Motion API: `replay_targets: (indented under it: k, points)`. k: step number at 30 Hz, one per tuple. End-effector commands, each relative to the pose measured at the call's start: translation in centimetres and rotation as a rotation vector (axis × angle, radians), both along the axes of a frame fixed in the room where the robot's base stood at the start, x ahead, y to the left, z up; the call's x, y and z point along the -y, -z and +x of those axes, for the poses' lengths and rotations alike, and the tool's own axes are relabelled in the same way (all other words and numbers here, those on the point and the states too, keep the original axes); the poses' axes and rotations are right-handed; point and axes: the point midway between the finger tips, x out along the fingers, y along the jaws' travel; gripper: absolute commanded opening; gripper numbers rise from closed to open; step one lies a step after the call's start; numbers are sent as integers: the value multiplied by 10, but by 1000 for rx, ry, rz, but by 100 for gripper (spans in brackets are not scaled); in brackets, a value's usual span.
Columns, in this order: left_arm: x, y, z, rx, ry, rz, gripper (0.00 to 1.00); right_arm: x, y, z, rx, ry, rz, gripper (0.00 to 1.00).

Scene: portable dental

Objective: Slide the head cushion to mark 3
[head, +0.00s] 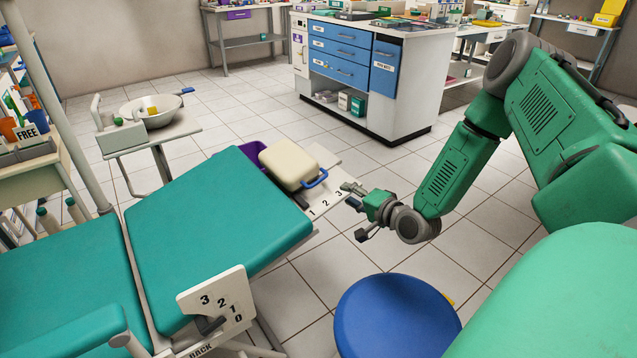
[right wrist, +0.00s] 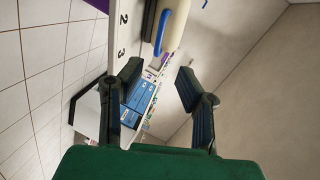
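The cream head cushion (head: 289,165) sits on the white numbered plate (head: 326,205) at the head end of the teal dental chair. A blue loop handle (head: 316,180) stands on the cushion's right side. The marks 1, 2 and 3 show on the plate to the right of the cushion. My right gripper (head: 349,193) is beside the plate near mark 3, apart from the handle. In the right wrist view my right gripper (right wrist: 158,85) has its fingers spread with nothing between them. The handle also shows there (right wrist: 170,28), beyond the fingertips. My left gripper is not in view.
The teal chair (head: 215,218) fills the left centre, with a second 0-to-3 scale plate (head: 217,303) at its near side. A blue stool (head: 397,318) stands below my right arm. A blue-drawer cabinet (head: 360,70) is behind. A basin (head: 150,109) stands at the left.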

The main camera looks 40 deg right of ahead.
Motion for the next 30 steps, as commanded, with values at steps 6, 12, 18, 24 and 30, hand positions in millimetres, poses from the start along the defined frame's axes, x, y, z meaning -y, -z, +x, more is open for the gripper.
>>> replay_targets:
  k: [6, 12, 18, 24, 30]
  points:
    - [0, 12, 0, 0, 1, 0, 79, 2, 10, 32, 2, -2, -2, 31]
    - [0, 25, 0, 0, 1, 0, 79, 3, 20, 74, 0, -2, -5, 31]
    - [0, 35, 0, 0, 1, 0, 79, 7, 28, 109, 1, -1, -2, 31]
    - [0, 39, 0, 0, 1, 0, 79, 10, 32, 127, 0, 0, 1, 31]
    - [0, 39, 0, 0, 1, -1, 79, 9, 32, 130, -1, 1, 2, 31]
